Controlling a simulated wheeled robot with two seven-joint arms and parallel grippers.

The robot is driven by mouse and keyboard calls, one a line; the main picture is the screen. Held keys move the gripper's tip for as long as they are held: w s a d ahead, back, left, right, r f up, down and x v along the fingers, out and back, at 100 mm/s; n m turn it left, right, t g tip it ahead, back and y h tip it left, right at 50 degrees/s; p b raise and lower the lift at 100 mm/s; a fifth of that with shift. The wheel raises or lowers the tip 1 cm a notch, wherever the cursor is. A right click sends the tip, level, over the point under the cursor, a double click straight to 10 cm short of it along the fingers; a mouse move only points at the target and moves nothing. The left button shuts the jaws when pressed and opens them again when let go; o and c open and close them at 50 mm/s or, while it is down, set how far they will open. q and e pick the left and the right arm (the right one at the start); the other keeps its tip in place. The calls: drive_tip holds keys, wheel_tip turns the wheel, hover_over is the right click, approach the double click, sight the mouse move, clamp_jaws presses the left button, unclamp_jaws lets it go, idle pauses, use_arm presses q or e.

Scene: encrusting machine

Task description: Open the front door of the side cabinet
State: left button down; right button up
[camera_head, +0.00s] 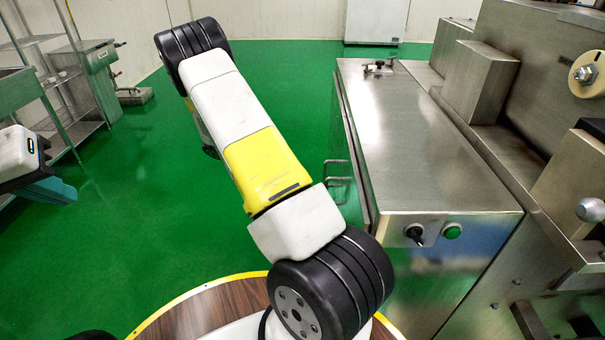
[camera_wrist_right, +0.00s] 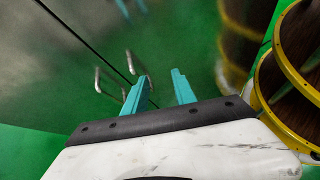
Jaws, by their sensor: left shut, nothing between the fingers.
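The side cabinet (camera_head: 420,140) is a steel box with a flat top, right of my right arm. Two bar handles (camera_head: 337,181) stand out from its left-facing side. In the right wrist view, one handle (camera_wrist_right: 97,80) is left of a thin dark seam and the other handle (camera_wrist_right: 130,62) right of it, on mirror-like door panels. My right gripper (camera_wrist_right: 162,78) has its two teal fingers apart, empty, with the left fingertip close to the right-hand handle; contact cannot be told. My left gripper (camera_head: 58,190) is shut and empty at the left edge, far from the cabinet.
Steel racks (camera_head: 75,75) stand at the left. Green floor (camera_head: 130,220) is open between them.

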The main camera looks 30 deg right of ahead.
sight(326, 190)
drive_tip(key=w+d+f+n+h, duration=0.3)
drive_tip(key=d+f+n+h, duration=0.15)
drive_tip(key=f+h, duration=0.3)
drive_tip(key=shift+n+t+y, duration=0.25)
drive_tip(key=shift+n+t, duration=0.1)
drive_tip(key=shift+t, duration=0.05)
drive_tip(key=x, duration=0.4)
drive_tip(key=f+x, duration=0.1)
drive_tip(key=x, duration=0.2)
drive_tip(key=shift+s+a, duration=0.15)
drive_tip(key=shift+s, duration=0.2)
clamp_jaws()
idle(0.5)
